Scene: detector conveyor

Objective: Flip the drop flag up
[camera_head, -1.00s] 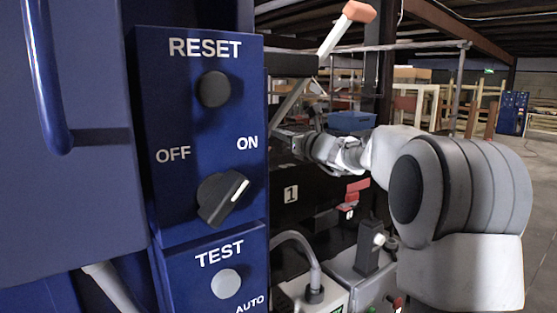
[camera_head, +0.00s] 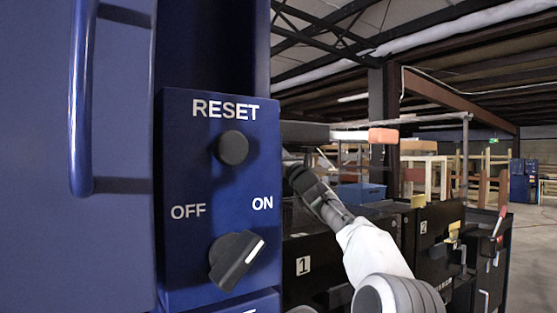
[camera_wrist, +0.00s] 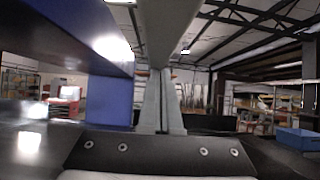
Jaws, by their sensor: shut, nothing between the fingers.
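The drop flag, as I take it, is the pale bar with an orange tip (camera_head: 383,135) in the head view. It lies about level, pointing right, at the height of the dark belt frame. My gripper (camera_head: 290,163) is below and left of its orange end, by the blue panel's right edge; its fingertips are hard to make out there. In the wrist view my gripper (camera_wrist: 160,73) has its fingers together with nothing between them. A broad grey bar (camera_wrist: 168,30) runs overhead there, likely the flag's underside; I cannot tell whether the fingers touch it.
The blue control panel (camera_head: 185,260) with a RESET button (camera_head: 232,148) and a black OFF/ON knob (camera_head: 237,260) stands close on the left. Black bins marked 1 (camera_head: 303,266) and 2 (camera_head: 423,228) stand below my arm. A blue crate (camera_head: 361,193) is behind.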

